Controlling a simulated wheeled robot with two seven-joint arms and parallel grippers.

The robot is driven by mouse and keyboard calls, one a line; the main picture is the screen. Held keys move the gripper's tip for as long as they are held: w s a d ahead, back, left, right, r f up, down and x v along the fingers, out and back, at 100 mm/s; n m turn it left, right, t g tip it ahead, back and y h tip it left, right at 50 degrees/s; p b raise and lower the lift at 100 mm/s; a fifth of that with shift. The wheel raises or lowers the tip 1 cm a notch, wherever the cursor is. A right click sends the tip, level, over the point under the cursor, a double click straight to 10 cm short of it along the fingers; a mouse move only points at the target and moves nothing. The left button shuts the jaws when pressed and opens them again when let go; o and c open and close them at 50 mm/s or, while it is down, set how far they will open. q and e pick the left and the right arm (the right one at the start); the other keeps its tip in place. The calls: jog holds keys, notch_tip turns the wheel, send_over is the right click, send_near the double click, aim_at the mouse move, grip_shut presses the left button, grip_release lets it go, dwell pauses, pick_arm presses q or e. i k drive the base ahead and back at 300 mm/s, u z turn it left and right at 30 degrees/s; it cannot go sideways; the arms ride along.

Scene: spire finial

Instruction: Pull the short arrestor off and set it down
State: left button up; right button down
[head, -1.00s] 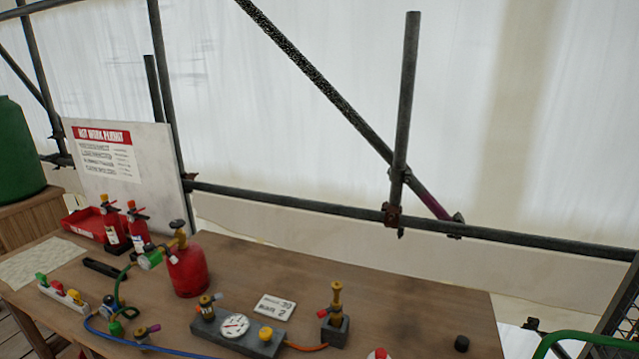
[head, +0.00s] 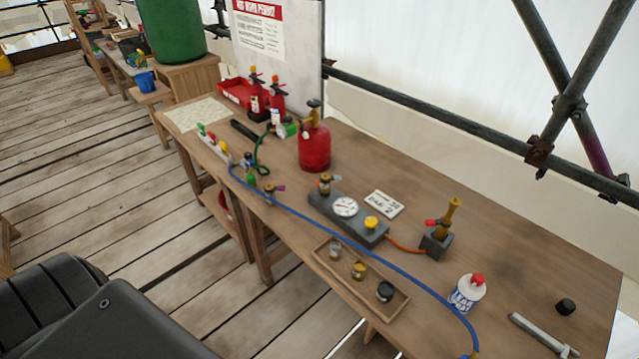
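I cannot tell which part is the short arrestor. Several small fittings stand on the wooden bench (head: 500,262). A brass fitting (head: 325,184) sits upright on the left end of the grey gauge block (head: 376,238). A small fitting with a purple tip (head: 270,192) lies by the blue hose (head: 310,222). A small green piece (head: 250,180) is just left of it. A tall brass piece with a red side part (head: 449,218) stands in a dark grey holder (head: 435,244). Neither of my grippers is in view.
A red gas cylinder (head: 314,148) stands behind the gauge block. A shallow wooden tray (head: 322,256) holds small pots at the front edge. A white bottle (head: 465,296), a black cap (head: 565,307) and a grey metal tool (head: 540,335) are at the right. The bench's back right is clear.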

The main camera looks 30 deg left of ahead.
aim_at(325, 188)
jog(key=z, duration=1.7)
jog(key=k, duration=1)
jog(key=u, duration=1.1)
jog(key=i, duration=0.5)
